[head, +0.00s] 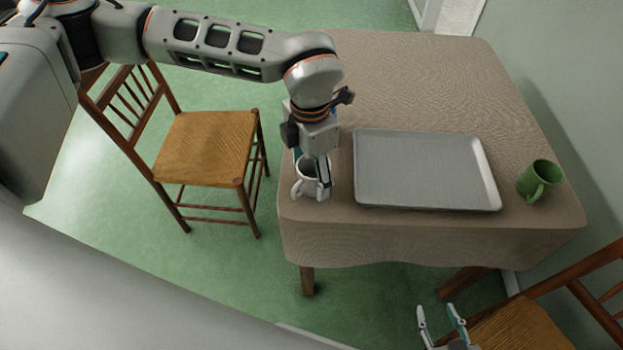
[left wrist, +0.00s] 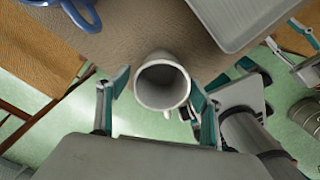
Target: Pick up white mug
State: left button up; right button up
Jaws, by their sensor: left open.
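The white mug (head: 300,188) stands at the front left corner of the cloth-covered table (head: 420,70). My left gripper (head: 318,188) is over it from above and hides part of it. In the left wrist view, the mug (left wrist: 163,84) shows its open mouth between the two spread fingers of my left gripper (left wrist: 158,85). The fingers are open, with a visible gap on the left side; whether the right finger touches the mug I cannot tell. My right gripper (head: 437,308) is open and empty, low in front of the table.
A blue object with a handle (left wrist: 78,14) is close by, mostly hidden by my gripper in the head view. A wooden chair (head: 207,147) stands left of the table.

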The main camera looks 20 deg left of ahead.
pick_arm(q)
jog(key=c, duration=1.4)
jog(key=shift+r, duration=0.15)
